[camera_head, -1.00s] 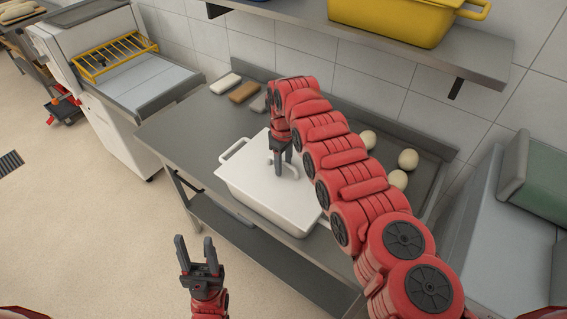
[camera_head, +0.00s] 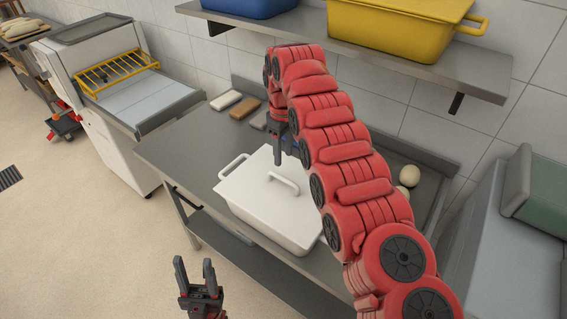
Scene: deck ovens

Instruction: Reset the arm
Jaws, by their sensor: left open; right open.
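My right arm, red and segmented, reaches across the metal table from the lower right. Its gripper (camera_head: 277,157) points down above the far side of a white lidded container (camera_head: 252,200) and is apart from the lid handle (camera_head: 283,181). This gripper is open and empty. The container stands on the table with its lid on. My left gripper (camera_head: 194,270) is at the bottom, in front of the table over the floor. Its two fingers point up, open, with nothing between them.
The metal table (camera_head: 185,148) has bare room at its left. Several blocks (camera_head: 224,100) lie along its back edge, and pale dough balls (camera_head: 409,175) lie behind my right arm. A shelf (camera_head: 300,32) above bears a yellow container (camera_head: 395,28) and a blue one (camera_head: 250,6).

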